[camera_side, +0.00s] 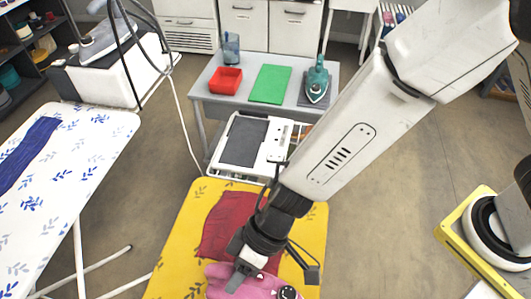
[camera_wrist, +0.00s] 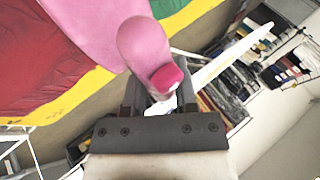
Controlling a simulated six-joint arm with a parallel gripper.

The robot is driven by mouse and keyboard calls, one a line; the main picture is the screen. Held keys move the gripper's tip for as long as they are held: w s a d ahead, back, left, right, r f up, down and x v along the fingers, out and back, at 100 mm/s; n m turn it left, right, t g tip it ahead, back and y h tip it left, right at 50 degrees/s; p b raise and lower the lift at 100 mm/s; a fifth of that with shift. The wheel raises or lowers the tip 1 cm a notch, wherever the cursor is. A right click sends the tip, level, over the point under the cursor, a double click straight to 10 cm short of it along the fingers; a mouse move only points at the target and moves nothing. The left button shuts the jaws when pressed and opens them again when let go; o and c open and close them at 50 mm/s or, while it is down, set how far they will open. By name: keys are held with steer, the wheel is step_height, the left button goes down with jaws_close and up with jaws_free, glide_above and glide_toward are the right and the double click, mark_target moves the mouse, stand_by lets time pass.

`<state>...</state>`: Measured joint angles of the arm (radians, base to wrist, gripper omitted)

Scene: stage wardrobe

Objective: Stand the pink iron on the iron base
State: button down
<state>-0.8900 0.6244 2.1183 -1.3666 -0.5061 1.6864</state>
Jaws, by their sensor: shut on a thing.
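The pink iron (camera_side: 262,288) is at the bottom of the side view, over the near part of the yellow ironing board, partly cut off by the frame. My gripper (camera_side: 238,279) is shut on it. In the wrist view the pink iron (camera_wrist: 143,42) shows close up between the fingers of my gripper (camera_wrist: 158,92); its soleplate is not clear there. A white unit with a flat dark grey plate (camera_side: 246,141), which looks like the iron base, stands beyond the far edge of the yellow board. It appears empty on top.
A red cloth (camera_side: 229,222) lies on the yellow ironing board (camera_side: 181,240). A white floral board (camera_side: 97,128) stands at left, with a pale hose hanging between.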

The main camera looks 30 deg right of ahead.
steer(key=shift+r, duration=2.2)
steer(key=shift+w, duration=0.1)
